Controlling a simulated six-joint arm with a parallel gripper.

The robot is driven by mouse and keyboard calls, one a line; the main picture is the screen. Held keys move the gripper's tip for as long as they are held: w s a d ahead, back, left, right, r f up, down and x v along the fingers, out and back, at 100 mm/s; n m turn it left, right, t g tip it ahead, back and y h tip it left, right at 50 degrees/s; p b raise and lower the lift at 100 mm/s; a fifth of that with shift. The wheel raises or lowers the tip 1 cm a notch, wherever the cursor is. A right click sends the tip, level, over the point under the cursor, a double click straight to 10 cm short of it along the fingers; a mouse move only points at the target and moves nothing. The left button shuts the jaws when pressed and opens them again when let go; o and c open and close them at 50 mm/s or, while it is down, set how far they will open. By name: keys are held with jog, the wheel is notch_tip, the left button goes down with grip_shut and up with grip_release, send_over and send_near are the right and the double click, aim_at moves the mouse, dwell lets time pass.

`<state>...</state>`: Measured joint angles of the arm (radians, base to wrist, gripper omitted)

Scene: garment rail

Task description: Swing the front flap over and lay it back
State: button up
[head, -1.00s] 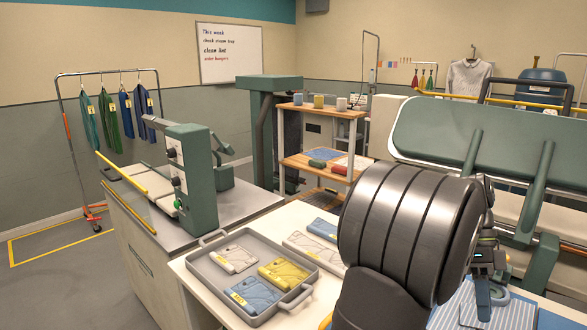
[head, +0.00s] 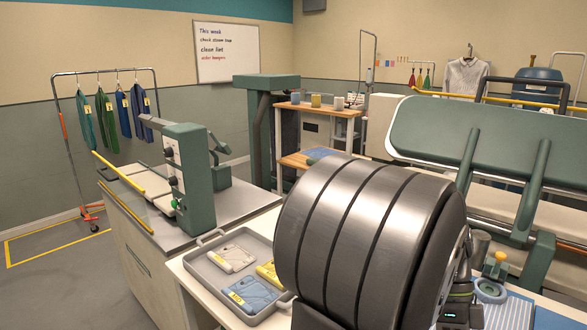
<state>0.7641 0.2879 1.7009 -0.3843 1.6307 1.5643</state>
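A blue-and-white striped cloth (head: 522,313) lies at the bottom right of the head view, cut off by the frame's lower edge. Its front flap cannot be made out. My gripper (head: 456,314) shows only as a dark body with a small green light at the bottom, left of the striped cloth. My large ribbed arm covers much of the view beside it. The fingertips are below the frame or hidden, so I cannot see whether they are open, shut or touching cloth.
A green press head (head: 450,128) is raised behind. A grey tray (head: 207,268) with folded garments stands left of my arm, and a green-and-grey machine (head: 190,180) stands farther left.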

jog(key=s+a+f, duration=0.4)
jog(key=f, duration=0.3)
jog(key=w+d+r, duration=0.9)
jog(key=r, duration=0.3)
jog(key=w+d+r, duration=0.2)
jog(key=w+d, duration=1)
jog(key=shift+s+a+r, duration=0.1)
jog(key=shift+s+a, duration=1.65)
jog(key=shift+s, duration=0.05)
